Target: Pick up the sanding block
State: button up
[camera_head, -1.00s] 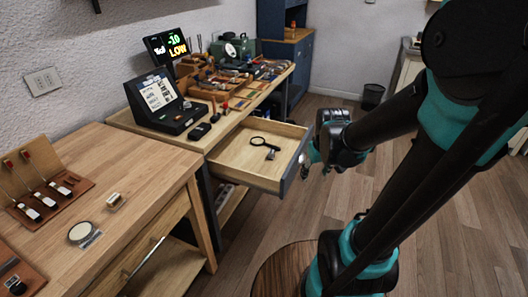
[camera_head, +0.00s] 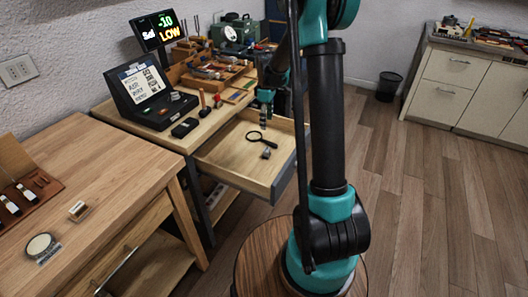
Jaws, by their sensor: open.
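I cannot surely tell which thing is the sanding block. A small pale block with a wooden-looking side (camera_head: 78,210) lies on the near left bench and may be it. Other small wooden pieces on the far workbench are too small to name. My gripper (camera_head: 264,120) is open and points down at the far end of the open drawer (camera_head: 222,160), small in the picture. It is far from the pale block. Nothing shows between its fingers.
A magnifying glass (camera_head: 262,139) and a small dark item lie in the drawer. A black console (camera_head: 150,95) and a lit display (camera_head: 157,28) stand on the workbench. A round pale disc (camera_head: 40,245) lies on the near bench (camera_head: 110,170).

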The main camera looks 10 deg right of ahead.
send_over(267, 149)
jog(key=f, duration=1.1)
jog(key=shift+w+a+f, duration=0.1)
jog(key=shift+w, duration=0.1)
jog(key=shift+s+f, duration=0.15)
jog(key=shift+f, duration=1.2)
jog(key=shift+s+f, duration=0.1)
jog(key=shift+f, duration=1.25)
jog(key=shift+c, duration=0.6)
jog(key=c, duration=1.1)
jog(key=shift+c, duration=0.2)
notch_tip(267, 149, up, 20)
